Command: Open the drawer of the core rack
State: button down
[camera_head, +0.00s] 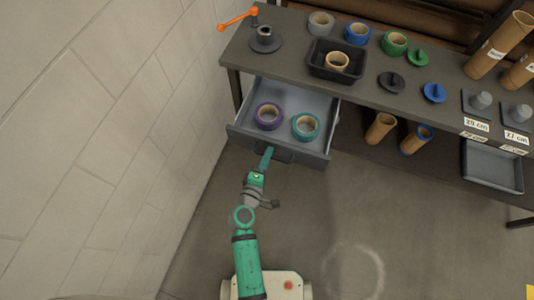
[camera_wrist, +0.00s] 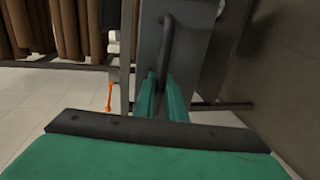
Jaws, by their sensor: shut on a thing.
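The drawer (camera_head: 328,122) of the core rack (camera_head: 372,92) is pulled out under the left part of the rack's top. Inside it lie a purple roll (camera_head: 268,116) and a teal roll (camera_head: 305,127). My gripper (camera_head: 267,155) is at the drawer's front, at its dark handle (camera_head: 285,155). In the wrist view the two green fingers (camera_wrist: 163,98) close around the lower end of the bar handle (camera_wrist: 167,42). The exact contact between fingers and bar is partly hidden.
A shallow grey tray (camera_head: 492,167) is on the lower right. A pale wall (camera_head: 100,110) rises at left. The floor (camera_head: 400,235) to the right is clear.

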jog(key=c, duration=2.1)
grip_release()
jog(key=v, duration=1)
jog(key=shift+s+a+r, duration=0.1)
jog(key=shift+s+a, duration=0.1)
jog(key=shift+s, duration=0.15)
jog(key=s+f+m+g+y, duration=0.15)
jog(key=s+m+y, duration=0.35)
jog(key=s, duration=0.7)
jog(key=s+d+r+m, duration=0.1)
jog(key=s+r+m, duration=0.1)
jog(key=r+m, duration=0.1)
jog(key=s+d+r+m+t, duration=0.1)
jog(key=s+r+m, duration=0.1)
jog(key=r, duration=0.4)
jog(key=s+d+r+m+t, duration=0.1)
jog(key=s+r+m, duration=0.2)
jog(key=r+m, duration=0.1)
jog(key=shift+d+r, duration=0.3)
jog(key=shift+d, duration=0.05)
